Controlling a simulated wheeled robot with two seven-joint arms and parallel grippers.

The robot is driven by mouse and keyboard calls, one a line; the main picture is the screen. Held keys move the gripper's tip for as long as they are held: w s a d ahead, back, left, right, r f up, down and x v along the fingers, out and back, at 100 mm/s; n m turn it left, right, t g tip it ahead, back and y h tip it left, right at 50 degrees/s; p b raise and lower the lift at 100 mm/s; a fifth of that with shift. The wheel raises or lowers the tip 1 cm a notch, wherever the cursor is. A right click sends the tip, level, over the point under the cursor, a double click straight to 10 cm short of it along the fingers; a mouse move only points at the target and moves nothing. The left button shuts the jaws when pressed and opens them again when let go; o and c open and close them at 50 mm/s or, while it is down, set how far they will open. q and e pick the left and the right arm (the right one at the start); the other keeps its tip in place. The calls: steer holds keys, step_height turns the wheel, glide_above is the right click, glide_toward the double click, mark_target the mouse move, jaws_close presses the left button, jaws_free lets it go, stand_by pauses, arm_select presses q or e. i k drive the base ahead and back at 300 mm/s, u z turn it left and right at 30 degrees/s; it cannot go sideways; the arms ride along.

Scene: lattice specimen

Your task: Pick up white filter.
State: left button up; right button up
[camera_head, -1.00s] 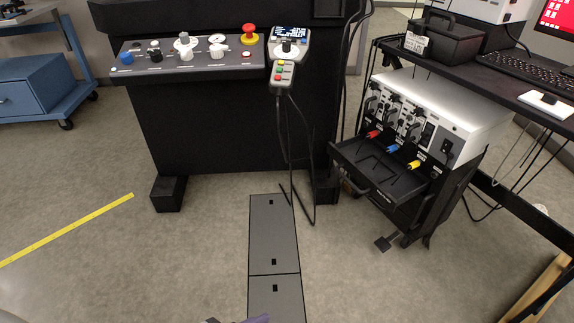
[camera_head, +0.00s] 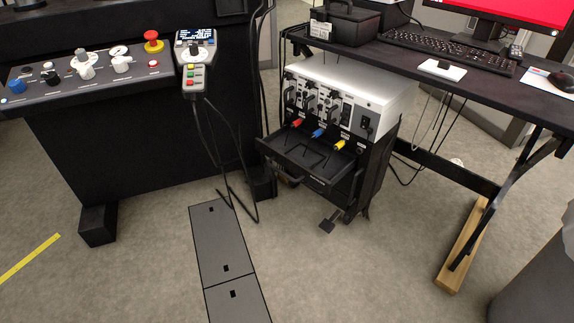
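I cannot make out a white filter for certain. White parts in view include a white knob (camera_head: 86,72) on the machine's control panel and a small white pad with a dark item on it (camera_head: 442,69) on the desk. Neither of my grippers is in view.
A black machine with a sloped control panel (camera_head: 40,98) stands at the left. A silver-topped unit (camera_head: 375,88) with an open black drawer (camera_head: 300,160) stands under a black desk (camera_head: 500,88). A wooden foot (camera_head: 460,245) and a grey bin (camera_head: 540,285) are at the right.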

mark_target(443, 68)
steer(key=z, duration=0.65)
steer(key=i, duration=1.25)
steer(key=u, duration=0.1)
